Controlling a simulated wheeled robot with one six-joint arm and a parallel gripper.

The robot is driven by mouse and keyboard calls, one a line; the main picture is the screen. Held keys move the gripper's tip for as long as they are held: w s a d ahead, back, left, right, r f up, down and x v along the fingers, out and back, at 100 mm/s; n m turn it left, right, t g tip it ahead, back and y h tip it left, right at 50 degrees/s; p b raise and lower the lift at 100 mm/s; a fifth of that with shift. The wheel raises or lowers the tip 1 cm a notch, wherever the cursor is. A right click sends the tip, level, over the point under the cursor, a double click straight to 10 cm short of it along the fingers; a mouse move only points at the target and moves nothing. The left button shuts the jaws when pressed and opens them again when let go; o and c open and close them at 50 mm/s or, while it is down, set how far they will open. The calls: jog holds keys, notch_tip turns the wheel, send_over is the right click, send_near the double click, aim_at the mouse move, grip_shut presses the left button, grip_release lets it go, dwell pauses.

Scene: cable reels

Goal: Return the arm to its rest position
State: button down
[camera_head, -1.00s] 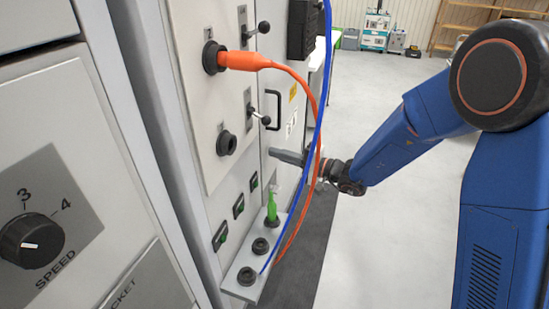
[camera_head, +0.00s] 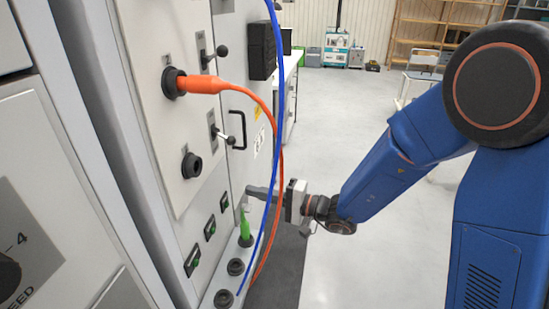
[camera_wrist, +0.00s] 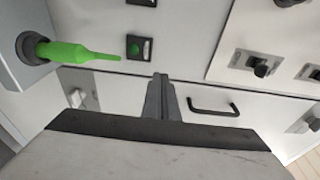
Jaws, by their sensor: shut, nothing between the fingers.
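My gripper (camera_head: 250,191) is at the end of my blue arm, in front of the grey cabinet, just above the green plug (camera_head: 245,226) in the head view. Its fingers are closed together and empty; they also show in the wrist view (camera_wrist: 159,80), pointing towards the cabinet front. In the wrist view the green plug (camera_wrist: 75,51) sits in a black socket at the upper left, apart from the fingers. The blue and orange cables hang in front of the fingers in the head view; I cannot tell whether they touch.
An orange plug (camera_head: 202,84) sits in the upper panel socket, its orange cable (camera_head: 278,135) hanging beside the blue cable (camera_head: 281,100). Lever switches and a black door handle (camera_head: 238,130) stick out from the cabinet. Open floor (camera_head: 340,110) lies to the right.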

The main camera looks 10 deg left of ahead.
jog(key=s+d+r+n+g+h, duration=0.2)
jog(key=s+d+g+h, duration=0.1)
jog(key=s+d, duration=0.4)
jog(key=s+d+r+n+g+h, duration=0.2)
jog(key=s+d+r+n, duration=0.1)
jog(key=s+d, duration=0.45)
jog(key=s+d+m+t+h, duration=0.1)
jog(key=d+h, duration=0.3)
jog(key=d, duration=0.6)
jog(key=s+d+t+h, duration=0.3)
jog(key=s+d+h, duration=0.1)
jog(key=d, duration=0.6)
jog(key=s+d+m+t+h, duration=0.1)
jog(key=d+h, duration=0.3)
jog(key=d, duration=0.7)
jog(key=shift+s+f+m+t+h, duration=0.15)
jog(key=shift+s+m+t+h, duration=0.15)
jog(key=shift+s+t, duration=0.45)
